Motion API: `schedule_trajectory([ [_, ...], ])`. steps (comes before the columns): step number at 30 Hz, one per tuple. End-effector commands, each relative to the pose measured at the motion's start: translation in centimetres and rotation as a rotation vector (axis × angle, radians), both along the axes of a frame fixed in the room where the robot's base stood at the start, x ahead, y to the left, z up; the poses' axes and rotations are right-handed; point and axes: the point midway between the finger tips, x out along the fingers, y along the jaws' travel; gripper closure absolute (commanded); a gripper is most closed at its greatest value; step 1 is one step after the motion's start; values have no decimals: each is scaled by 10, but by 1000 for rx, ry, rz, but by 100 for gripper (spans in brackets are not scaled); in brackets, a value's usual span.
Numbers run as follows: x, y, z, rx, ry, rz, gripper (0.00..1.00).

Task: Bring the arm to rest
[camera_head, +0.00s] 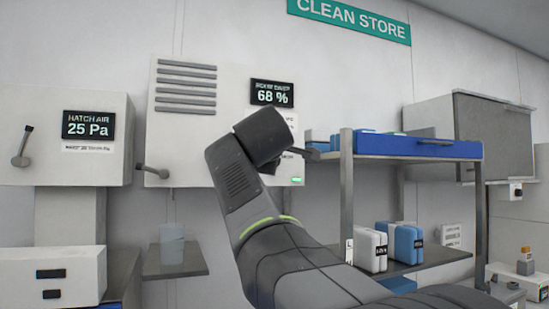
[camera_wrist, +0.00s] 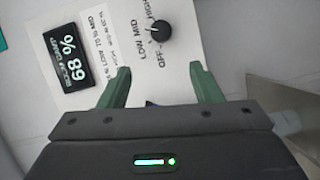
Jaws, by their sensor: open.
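In the wrist view my gripper (camera_wrist: 160,76) is open, its two green fingers spread apart with nothing held between them. It faces a white panel with a black rotary knob (camera_wrist: 160,31), marked OFF, LOW, MID and HIGH. The knob lies beyond the fingertips, apart from them. In the head view my arm (camera_head: 238,180) rises from the lower right and bends at the top in front of the wall cabinet.
The vented wall cabinet (camera_head: 166,120) carries a 68 % display (camera_head: 272,93). A shelf rack (camera_head: 346,200) with a blue tray (camera_head: 430,147) and several packs stands close right of my arm. A small shelf (camera_head: 160,268) holds a translucent container (camera_head: 172,243) at left.

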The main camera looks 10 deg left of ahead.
Motion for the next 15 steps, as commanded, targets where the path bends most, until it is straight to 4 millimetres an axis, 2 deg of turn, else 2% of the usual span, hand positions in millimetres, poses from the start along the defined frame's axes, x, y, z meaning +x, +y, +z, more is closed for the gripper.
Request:
schedule_trajectory([
  [10,0,0,0,0,1,0,42],
  [15,13,3,0,-2,2,-2,42],
])
